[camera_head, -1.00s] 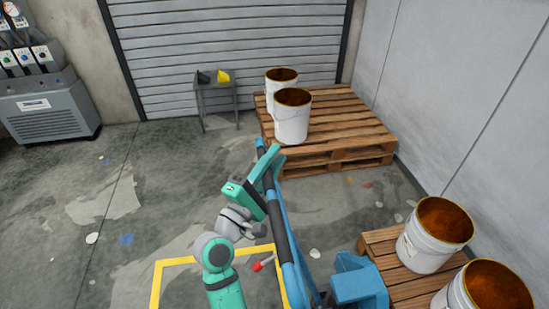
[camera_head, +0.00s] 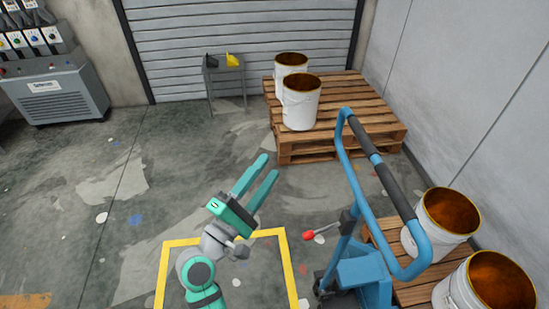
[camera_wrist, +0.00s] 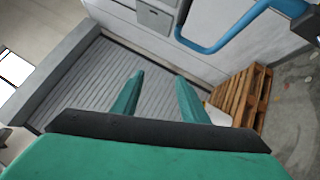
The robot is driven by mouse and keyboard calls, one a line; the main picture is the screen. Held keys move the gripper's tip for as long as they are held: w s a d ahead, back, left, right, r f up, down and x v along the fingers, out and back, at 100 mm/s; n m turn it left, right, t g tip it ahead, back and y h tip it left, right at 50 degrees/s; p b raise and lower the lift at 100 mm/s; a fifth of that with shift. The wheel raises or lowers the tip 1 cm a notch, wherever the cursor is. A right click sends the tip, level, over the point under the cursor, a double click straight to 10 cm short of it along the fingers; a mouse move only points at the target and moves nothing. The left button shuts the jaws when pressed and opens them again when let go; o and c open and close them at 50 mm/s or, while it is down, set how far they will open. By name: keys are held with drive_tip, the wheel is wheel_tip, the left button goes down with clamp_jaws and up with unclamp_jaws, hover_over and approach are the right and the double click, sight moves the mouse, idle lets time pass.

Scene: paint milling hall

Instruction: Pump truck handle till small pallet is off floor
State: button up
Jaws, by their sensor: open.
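The blue pallet truck handle (camera_head: 352,180) is a loop with a dark grip, standing tilted at the right of centre in the head view; part of it shows at the top of the wrist view (camera_wrist: 215,45). A lever with a red knob (camera_head: 308,235) sticks out left from its base. The truck's blue body (camera_head: 358,275) stands against the small pallet (camera_head: 385,245), which bears white buckets with brown contents. Whether this pallet touches the floor is hidden. My gripper (camera_head: 270,165) is open and empty, left of the handle and apart from it.
A larger wooden pallet (camera_head: 375,120) with two white buckets (camera_head: 300,105) stands at the back. A small grey table (camera_head: 226,78) is by the shutter (camera_head: 240,40). A yellow floor outline (camera_head: 288,262) surrounds my arm. The floor to the left is free.

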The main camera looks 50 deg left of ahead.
drive_tip(key=shift+v, duration=1.05)
drive_tip(key=s+d+f+m+g, duration=0.1)
drive_tip(key=d+f+m+g, duration=0.25)
drive_tip(key=d+f, duration=0.55)
drive_tip(key=d+f+m+g, duration=0.2)
drive_tip(key=d+f+m, duration=0.3)
drive_tip(key=f, duration=0.8)
drive_tip(key=s+d+m+h, duration=0.2)
drive_tip(key=s+d+m, duration=0.5)
drive_tip(key=d, duration=0.3)
drive_tip(key=s+d+f+m+h, duration=0.1)
drive_tip(key=s+d+m+h, duration=0.1)
drive_tip(key=s+d+m, duration=0.6)
drive_tip(key=s+d, duration=0.1)
drive_tip(key=d, duration=0.2)
drive_tip(key=shift+f, duration=0.25)
drive_tip(key=shift+d, duration=0.1)
